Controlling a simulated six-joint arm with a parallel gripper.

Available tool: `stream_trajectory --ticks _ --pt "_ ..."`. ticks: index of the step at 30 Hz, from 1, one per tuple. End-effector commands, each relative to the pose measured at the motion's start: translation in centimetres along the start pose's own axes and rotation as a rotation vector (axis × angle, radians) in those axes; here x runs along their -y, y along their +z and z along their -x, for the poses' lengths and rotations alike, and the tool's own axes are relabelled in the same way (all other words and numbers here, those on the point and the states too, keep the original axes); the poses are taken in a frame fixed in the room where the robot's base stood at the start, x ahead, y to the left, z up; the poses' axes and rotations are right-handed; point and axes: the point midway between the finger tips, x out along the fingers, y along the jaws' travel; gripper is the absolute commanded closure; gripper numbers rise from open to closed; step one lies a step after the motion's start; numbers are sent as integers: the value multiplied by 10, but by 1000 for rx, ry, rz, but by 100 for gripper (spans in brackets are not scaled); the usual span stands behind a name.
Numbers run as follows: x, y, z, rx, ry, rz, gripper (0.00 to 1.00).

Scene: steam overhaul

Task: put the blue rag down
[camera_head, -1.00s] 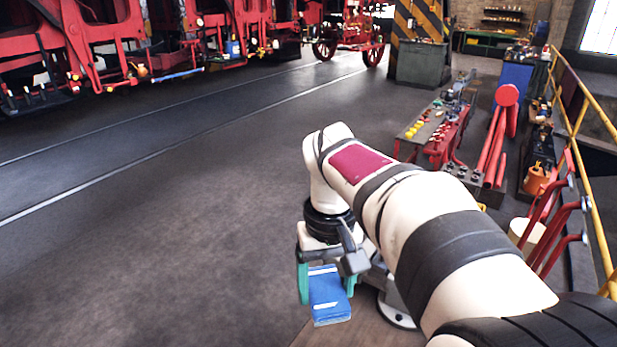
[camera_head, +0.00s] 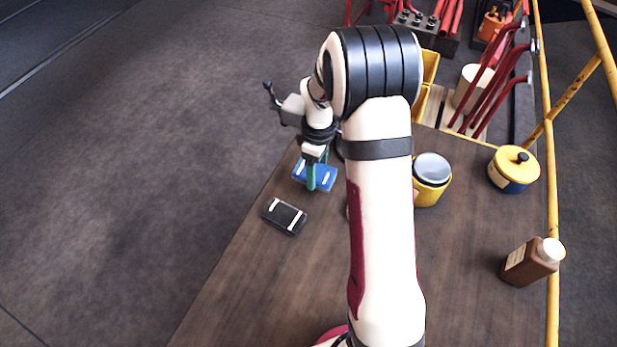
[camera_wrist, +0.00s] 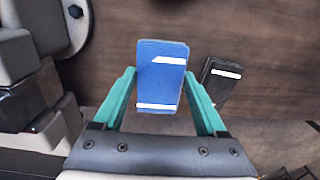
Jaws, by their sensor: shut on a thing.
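The blue rag (camera_head: 318,176) is a folded flat block with white stripes. My gripper (camera_head: 312,182) points down over the wooden table, near its left edge, with the rag between its teal fingers. In the wrist view the rag (camera_wrist: 161,82) sits between the two fingertips (camera_wrist: 162,90), which are shut on it. The rag is over or on the tabletop; I cannot tell whether it touches. Part of it is hidden behind a finger in the head view.
A black folded block with white stripes (camera_head: 284,216) lies close beside the rag; the wrist view shows it too (camera_wrist: 217,84). A yellow cup (camera_head: 431,190), a yellow-lidded pot (camera_head: 514,170) and a brown bottle (camera_head: 531,262) stand to the right. The table's (camera_head: 245,275) front left is bare.

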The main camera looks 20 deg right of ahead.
Motion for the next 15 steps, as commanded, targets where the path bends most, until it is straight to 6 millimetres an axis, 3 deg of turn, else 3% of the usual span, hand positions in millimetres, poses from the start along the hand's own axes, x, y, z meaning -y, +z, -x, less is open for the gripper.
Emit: stream_trajectory --ticks 3,9,15 --pt "1 -17 -10 0 0 0 70" --pt "2 -20 -46 1 -2 -2 70" --pt "1 -20 -51 -1 2 -2 70"
